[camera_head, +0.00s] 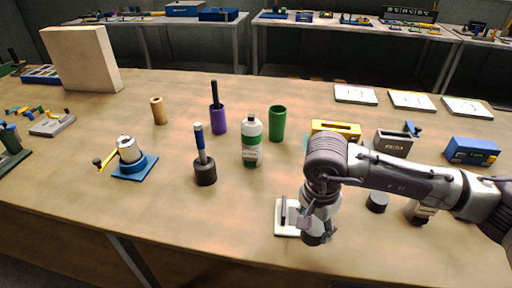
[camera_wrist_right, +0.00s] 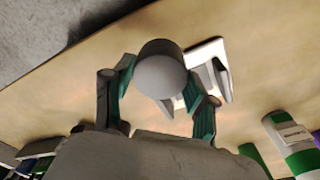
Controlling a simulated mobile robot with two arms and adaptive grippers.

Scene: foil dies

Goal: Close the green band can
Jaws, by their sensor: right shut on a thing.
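The green band can (camera_head: 252,152) is a white bottle-like container with a green band and a dark small top. It stands upright mid-table, left of my right gripper, and also shows at the right edge of the wrist view (camera_wrist_right: 291,137). My right gripper (camera_head: 312,222) is at the table's front, apart from the can. It is shut on a grey round piece (camera_wrist_right: 161,72), which shows as a dark short cylinder under the fingers in the head view (camera_head: 313,239). I cannot tell if this piece is a lid. My left gripper is not in view.
A white stand (camera_head: 284,228) is close beside the held piece. A green cup (camera_head: 277,122), a purple cup (camera_head: 219,124) and a dark holder with a blue-handled tool (camera_head: 205,172) stand around the can. A dark cylinder (camera_head: 377,203) is under my right arm.

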